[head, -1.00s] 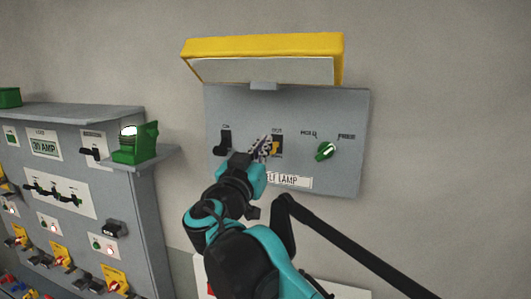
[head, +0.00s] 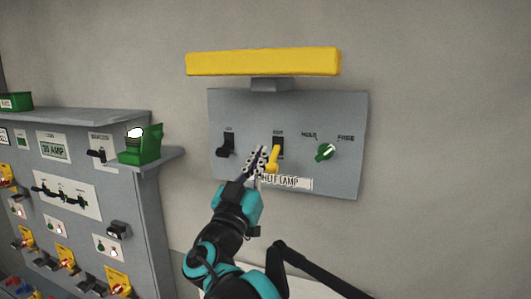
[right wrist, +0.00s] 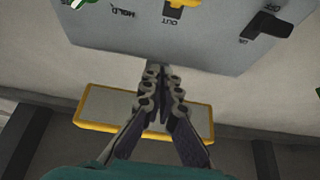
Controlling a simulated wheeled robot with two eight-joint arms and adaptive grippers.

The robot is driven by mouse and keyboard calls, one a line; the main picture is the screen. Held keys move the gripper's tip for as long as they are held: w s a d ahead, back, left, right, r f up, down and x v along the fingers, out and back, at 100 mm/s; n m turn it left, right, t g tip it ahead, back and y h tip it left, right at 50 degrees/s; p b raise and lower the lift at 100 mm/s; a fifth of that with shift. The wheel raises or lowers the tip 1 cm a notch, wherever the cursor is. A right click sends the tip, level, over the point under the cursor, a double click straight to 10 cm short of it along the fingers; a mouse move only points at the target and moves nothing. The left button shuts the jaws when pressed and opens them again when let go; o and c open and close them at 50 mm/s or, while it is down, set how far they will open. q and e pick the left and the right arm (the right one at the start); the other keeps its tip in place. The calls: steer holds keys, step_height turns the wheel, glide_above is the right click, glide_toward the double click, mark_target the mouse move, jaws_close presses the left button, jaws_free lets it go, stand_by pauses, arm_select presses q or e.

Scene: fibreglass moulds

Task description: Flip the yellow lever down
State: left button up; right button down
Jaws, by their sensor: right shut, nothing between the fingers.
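The yellow lever (head: 272,160) sits in a black slot under a label at the middle of a grey wall panel (head: 345,115). Its handle points downward from the slot. In the right wrist view, where the panel appears upside down, part of the lever (right wrist: 186,3) shows at the top edge. My right gripper (head: 256,160) is shut and empty, just left of the lever in the head view. My left gripper is not in view.
A black switch (head: 226,146) is left of the lever and a green knob (head: 324,152) is right of it. A yellow hood (head: 265,62) juts out above the panel. A grey console (head: 75,145) with a green box (head: 140,145) stands at the left.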

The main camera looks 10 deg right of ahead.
steer(key=shift+s+a+f+b, duration=0.7)
steer(key=shift+s+a+f, duration=0.75)
steer(key=shift+f, duration=2.15)
steer(key=s+d+f+n+g+y+b, duration=0.1)
steer(key=s+d+f+g+b, duration=0.25)
steer(key=f, duration=0.75)
steer(key=d+f+g+y+b, duration=0.15)
steer(key=d+f+b, duration=0.35)
steer(key=f, duration=0.5)
steer(key=s+d+f+n+g+y+b, duration=0.15)
steer(key=d+f+g+b, duration=0.35)
steer(key=f, duration=0.6)
arm_select(q)
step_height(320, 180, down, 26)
steer(key=b, duration=1)
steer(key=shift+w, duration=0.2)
arm_select(e)
steer(key=s+a+f+n+y, duration=0.1)
steer(key=s+a+f+y, duration=0.1)
steer(key=f, duration=0.9)
steer(key=s+a+f+n+g+y, duration=0.1)
steer(key=s+f+y, duration=0.3)
steer(key=f, duration=0.6)
steer(key=s+a+f+n+g+y, duration=0.1)
steer(key=s+a+f+n+y, duration=0.1)
steer(key=s+f, duration=0.5)
step_height(320, 180, down, 5)
steer(key=shift+a+r+y, duration=0.15)
steer(key=shift+a+y, duration=0.45)
steer(key=shift+a, duration=0.05)
